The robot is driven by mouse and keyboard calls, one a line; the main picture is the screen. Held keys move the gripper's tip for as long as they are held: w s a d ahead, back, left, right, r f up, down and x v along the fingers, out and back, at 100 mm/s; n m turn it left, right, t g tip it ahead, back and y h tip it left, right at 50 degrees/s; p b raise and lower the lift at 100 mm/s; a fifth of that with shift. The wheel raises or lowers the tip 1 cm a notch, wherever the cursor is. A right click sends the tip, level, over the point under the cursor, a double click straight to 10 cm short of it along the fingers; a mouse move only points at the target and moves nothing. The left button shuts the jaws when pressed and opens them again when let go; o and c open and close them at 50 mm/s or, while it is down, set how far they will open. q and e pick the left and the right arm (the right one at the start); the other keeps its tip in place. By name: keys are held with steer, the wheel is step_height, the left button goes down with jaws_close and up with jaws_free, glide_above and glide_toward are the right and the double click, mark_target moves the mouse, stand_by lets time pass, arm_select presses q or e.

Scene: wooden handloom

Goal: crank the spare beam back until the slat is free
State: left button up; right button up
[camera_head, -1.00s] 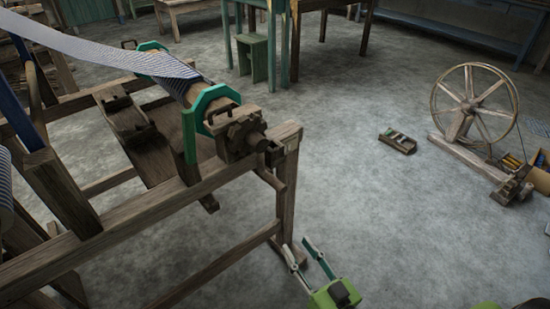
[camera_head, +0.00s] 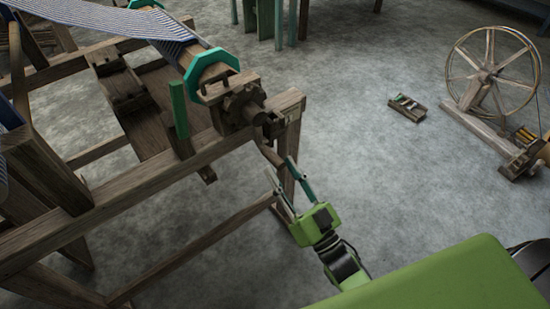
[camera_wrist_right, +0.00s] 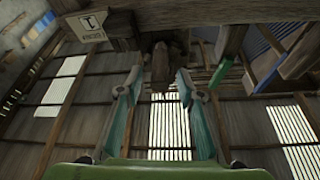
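The beam (camera_head: 193,50) lies across the loom's right end, wound with blue-and-white striped cloth. It has green octagonal flanges (camera_head: 203,66), and a toothed wooden wheel (camera_head: 241,103) sits at its near end. A wooden crank handle (camera_head: 268,153) hangs outside the frame post. A green upright bar (camera_head: 179,108), perhaps the slat, stands beside the near flange; it also seems to show in the right wrist view (camera_wrist_right: 228,60). My right gripper (camera_head: 279,172) is open and empty just below the crank handle. In the wrist view a wooden end (camera_wrist_right: 161,62) shows beyond its fingertips. My left gripper is out of view.
The loom's wooden side rail (camera_head: 130,190) and lower rail (camera_head: 200,250) run left of my right gripper. A spinning wheel (camera_head: 490,75) and a small tray (camera_head: 407,108) stand on the floor to the right. The floor between is clear.

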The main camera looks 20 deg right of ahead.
mark_target(270, 149)
steer(key=shift+x, duration=1.9)
jaws_close()
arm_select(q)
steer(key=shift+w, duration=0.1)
arm_select(e)
steer(key=shift+d, duration=0.1)
